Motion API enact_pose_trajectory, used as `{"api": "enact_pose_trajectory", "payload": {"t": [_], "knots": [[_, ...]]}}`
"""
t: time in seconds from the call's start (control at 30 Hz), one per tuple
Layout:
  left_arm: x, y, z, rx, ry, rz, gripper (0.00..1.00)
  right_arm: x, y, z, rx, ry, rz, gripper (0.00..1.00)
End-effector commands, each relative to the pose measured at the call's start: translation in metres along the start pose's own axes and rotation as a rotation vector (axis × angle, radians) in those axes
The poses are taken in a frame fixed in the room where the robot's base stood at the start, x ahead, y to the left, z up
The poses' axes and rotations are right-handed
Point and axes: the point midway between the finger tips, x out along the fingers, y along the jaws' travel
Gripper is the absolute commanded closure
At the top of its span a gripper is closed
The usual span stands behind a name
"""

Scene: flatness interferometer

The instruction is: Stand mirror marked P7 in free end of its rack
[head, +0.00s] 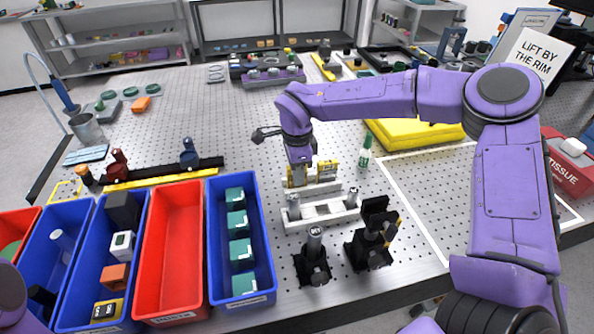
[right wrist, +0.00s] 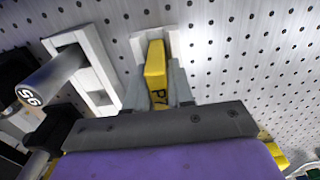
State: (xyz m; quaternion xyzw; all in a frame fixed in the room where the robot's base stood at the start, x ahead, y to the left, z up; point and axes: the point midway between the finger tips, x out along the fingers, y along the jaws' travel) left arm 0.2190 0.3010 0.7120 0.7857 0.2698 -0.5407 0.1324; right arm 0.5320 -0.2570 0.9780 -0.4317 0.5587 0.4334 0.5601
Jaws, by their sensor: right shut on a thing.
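The mirror marked P7 is a yellow-mounted block (right wrist: 155,64) between my right gripper's fingers in the right wrist view, its black mark facing the gripper. My right gripper (right wrist: 160,95) is shut on it; in the head view the gripper (head: 310,178) points down just behind the white racks. A white rack piece (right wrist: 140,46) shows directly beyond the mirror; I cannot tell whether the mirror touches it. Yellow parts (head: 328,170) show beside the fingers in the head view. My left gripper is not in view.
Black mounts (head: 312,268) stand nearer the table edge. Blue and red bins (head: 172,250) line the left. A green bottle (head: 365,152) and yellow case (head: 415,133) stand to the right. The outlined area at right is clear.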

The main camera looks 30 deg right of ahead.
Motion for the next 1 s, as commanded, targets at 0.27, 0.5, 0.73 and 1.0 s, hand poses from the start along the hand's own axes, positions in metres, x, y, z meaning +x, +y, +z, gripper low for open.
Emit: {"api": "enact_pose_trajectory", "payload": {"t": [0.27,0.5,0.73,1.0], "knots": [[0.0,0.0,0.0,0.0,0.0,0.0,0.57,0.003,0.0,0.0,0.0,0.0,0.0,0.52],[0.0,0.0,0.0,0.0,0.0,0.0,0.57,0.003,0.0,0.0,0.0,0.0,0.0,0.52],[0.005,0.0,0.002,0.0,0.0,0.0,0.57,-0.03,-0.001,0.0,0.001,-0.001,-0.004,0.52],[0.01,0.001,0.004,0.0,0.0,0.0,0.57,-0.097,0.0,0.0,0.0,0.0,-0.003,0.52]]}}
